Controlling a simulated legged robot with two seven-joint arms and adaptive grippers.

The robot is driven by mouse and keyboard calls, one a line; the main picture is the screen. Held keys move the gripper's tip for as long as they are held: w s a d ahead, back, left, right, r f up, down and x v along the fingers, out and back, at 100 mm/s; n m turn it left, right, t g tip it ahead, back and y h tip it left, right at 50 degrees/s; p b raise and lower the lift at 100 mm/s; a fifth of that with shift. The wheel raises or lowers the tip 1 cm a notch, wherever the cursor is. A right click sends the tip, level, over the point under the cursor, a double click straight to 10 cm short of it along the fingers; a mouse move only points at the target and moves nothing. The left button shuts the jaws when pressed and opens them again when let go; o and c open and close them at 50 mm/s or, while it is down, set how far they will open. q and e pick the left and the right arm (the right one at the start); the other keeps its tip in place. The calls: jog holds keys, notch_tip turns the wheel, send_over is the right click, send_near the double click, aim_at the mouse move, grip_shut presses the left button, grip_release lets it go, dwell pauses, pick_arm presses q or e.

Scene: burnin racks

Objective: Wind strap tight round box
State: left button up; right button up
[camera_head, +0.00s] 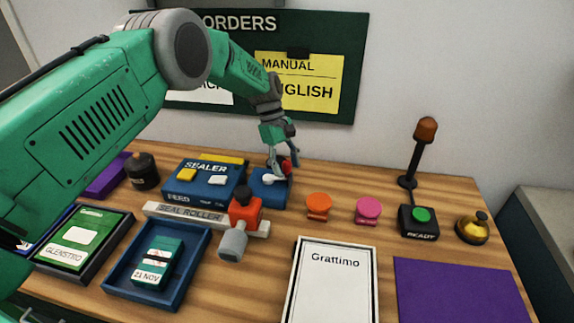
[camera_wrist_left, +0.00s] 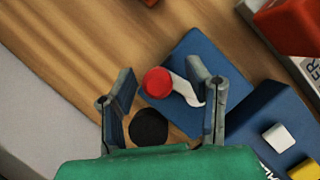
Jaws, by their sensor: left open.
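A blue block (camera_head: 266,192) with a white crank arm (camera_head: 272,181) and a red knob (camera_head: 287,167) stands at the back middle of the table. My left gripper (camera_head: 280,164) is over it. In the left wrist view the open fingers (camera_wrist_left: 162,76) stand on either side of the red knob (camera_wrist_left: 158,82), with gaps visible; the white crank (camera_wrist_left: 184,92) runs toward the right finger. A small teal box (camera_head: 160,258) labelled 21 NOV lies in a blue tray (camera_head: 119,277) at front left. My right gripper is out of view.
A blue sealer (camera_head: 203,180) stands left of the crank block. A seal roller (camera_head: 240,215) with a red head is in front. Orange (camera_head: 318,205) and pink (camera_head: 367,210) knobs, a green ready button (camera_head: 421,216) and a bell (camera_head: 472,228) are to the right.

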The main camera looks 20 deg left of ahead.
pick_arm(q)
jog(key=shift+w+a+r, duration=0.1)
jog(key=shift+w+r, duration=0.05)
jog(key=shift+r, duration=0.15)
jog(key=v, duration=1.1)
jog(key=shift+a, duration=0.2)
jog(key=shift+r, duration=0.1)
